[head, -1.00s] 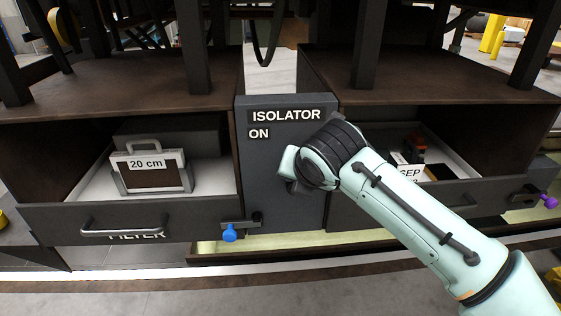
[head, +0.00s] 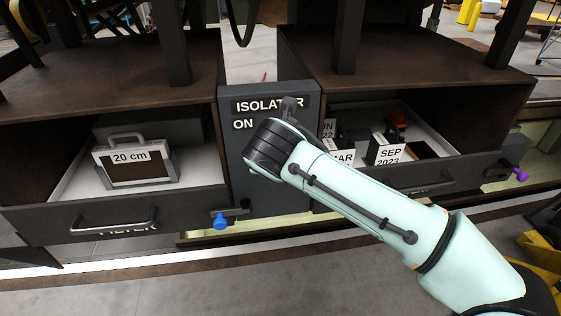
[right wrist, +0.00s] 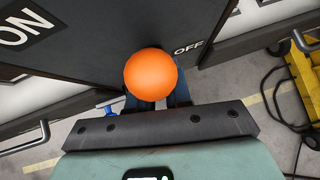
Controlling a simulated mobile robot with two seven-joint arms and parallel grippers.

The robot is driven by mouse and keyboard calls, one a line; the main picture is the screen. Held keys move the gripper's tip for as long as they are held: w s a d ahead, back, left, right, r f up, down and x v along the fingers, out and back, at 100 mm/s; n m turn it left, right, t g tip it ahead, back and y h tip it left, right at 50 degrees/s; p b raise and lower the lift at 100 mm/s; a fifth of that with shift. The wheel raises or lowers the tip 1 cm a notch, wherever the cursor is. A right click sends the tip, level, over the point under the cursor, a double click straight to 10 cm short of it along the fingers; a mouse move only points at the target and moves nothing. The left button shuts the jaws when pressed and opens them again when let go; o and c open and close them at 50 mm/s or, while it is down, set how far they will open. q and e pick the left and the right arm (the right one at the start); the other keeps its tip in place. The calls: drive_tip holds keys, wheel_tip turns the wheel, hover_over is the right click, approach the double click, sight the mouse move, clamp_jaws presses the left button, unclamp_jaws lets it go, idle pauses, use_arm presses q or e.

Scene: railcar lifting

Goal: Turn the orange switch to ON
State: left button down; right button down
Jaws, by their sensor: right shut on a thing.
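The orange switch shows as a round orange knob (right wrist: 151,75) in the right wrist view. My right gripper (right wrist: 160,99) is shut on it, with the dark fingers partly hidden behind the ball. An OFF label (right wrist: 188,47) is close to the knob's upper right; an ON label (right wrist: 27,25) is farther off at upper left. In the head view, the grey ISOLATOR panel (head: 233,160) stands between two brown cabinets. Its ON label (head: 243,124) is readable. My right forearm and wrist cover the panel's middle and hide the knob there. My left gripper is not in view.
The left open drawer holds a framed filter marked 20 cm (head: 133,172). The right open drawer holds date cards, one reading SEP 2023 (head: 386,152). A blue knob (head: 221,221) and a purple knob (head: 521,175) sit at the drawer fronts.

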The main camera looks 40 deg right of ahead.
drive_tip(key=shift+f, duration=0.1)
drive_tip(key=c, duration=1.1)
unclamp_jaws()
drive_tip(key=shift+c, duration=0.2)
